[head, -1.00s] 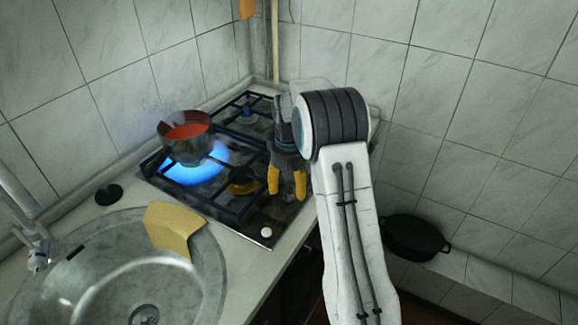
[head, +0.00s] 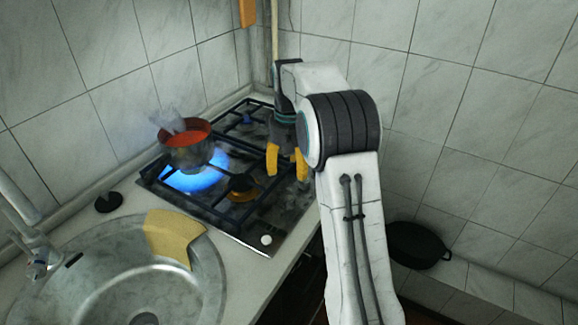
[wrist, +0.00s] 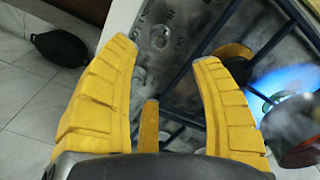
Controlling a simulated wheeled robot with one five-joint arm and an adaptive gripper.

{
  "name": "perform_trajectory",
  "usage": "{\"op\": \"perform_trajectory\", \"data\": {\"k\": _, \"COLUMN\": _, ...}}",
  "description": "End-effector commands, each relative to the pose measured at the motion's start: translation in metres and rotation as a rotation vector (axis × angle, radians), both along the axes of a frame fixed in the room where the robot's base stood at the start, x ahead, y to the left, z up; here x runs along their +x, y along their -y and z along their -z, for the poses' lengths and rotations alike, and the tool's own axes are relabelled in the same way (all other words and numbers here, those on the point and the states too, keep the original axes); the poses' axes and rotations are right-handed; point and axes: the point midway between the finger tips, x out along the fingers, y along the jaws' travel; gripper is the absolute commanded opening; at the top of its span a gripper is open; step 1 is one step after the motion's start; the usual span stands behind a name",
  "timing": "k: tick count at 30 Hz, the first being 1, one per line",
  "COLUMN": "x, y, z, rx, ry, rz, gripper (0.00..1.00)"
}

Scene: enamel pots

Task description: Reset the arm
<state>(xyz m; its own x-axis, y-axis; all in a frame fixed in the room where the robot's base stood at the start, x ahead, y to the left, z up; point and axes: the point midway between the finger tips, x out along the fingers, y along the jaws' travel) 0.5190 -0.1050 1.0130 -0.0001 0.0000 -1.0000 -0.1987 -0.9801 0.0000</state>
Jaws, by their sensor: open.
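My gripper (head: 286,162) has yellow fingers pointing down and hangs above the right part of the gas stove (head: 270,205). The fingers are apart with nothing between them. In the wrist view my gripper (wrist: 165,75) is also open and empty, with the stove's grate behind it. My white and black arm rises at the right of the stove in the head view.
A pot (head: 187,146) with red contents steams over a blue flame (head: 196,178) at the stove's left. A sink (head: 95,265) with a yellow cloth (head: 174,236) lies at front left. A black pan (head: 418,245) is low at right. Tiled walls stand behind.

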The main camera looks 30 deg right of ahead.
Motion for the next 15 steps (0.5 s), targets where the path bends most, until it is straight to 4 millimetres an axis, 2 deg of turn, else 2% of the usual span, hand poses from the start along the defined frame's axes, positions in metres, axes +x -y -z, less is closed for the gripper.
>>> {"op": "perform_trajectory", "data": {"k": 10, "x": 0.0, "y": 0.0, "z": 0.0, "rx": 0.0, "ry": 0.0, "rz": 0.001, "gripper": 0.59}}
{"op": "perform_trajectory", "data": {"k": 15, "x": 0.015, "y": 0.003, "z": 0.004, "rx": -0.015, "ry": 0.067, "rz": 0.007, "gripper": 0.59}}
